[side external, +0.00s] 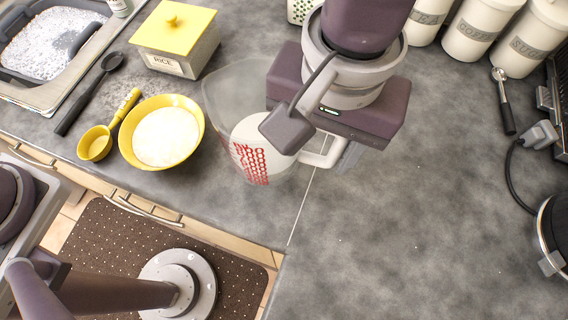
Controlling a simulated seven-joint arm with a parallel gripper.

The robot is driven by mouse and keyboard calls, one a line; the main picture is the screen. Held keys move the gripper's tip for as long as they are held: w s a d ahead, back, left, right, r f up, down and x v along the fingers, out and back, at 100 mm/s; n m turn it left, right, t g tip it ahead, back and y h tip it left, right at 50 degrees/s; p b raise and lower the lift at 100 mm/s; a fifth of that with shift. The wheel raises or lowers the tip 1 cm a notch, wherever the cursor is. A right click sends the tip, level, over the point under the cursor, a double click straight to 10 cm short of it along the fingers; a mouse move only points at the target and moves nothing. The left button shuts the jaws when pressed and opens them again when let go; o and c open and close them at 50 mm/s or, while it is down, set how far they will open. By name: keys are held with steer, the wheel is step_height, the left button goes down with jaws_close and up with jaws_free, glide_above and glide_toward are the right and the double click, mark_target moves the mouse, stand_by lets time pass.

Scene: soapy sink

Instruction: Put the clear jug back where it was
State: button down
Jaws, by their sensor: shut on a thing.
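The clear jug (250,160), with red markings on its side and something white inside, is in the middle of the side external view. Its white handle (318,156) points right. My gripper (345,154) is shut on the handle. The wrist hides part of the jug's right side and most of the fingers. I cannot tell whether the jug's base touches the counter or is just above it.
A yellow bowl (167,135) with white contents stands left of the jug, beside a yellow scoop (96,143) and a black spoon (90,93). A yellow-lidded rice box (178,38) is behind. White canisters (482,28) line the back right. The right counter (400,220) is mostly clear.

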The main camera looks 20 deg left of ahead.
mark_target(315, 164)
step_height(315, 164, down, 7)
steer(key=shift+f, duration=0.1)
steer(key=c, duration=0.6)
jaws_free()
steer(key=shift+f, duration=0.1)
steer(key=shift+o, duration=0.2)
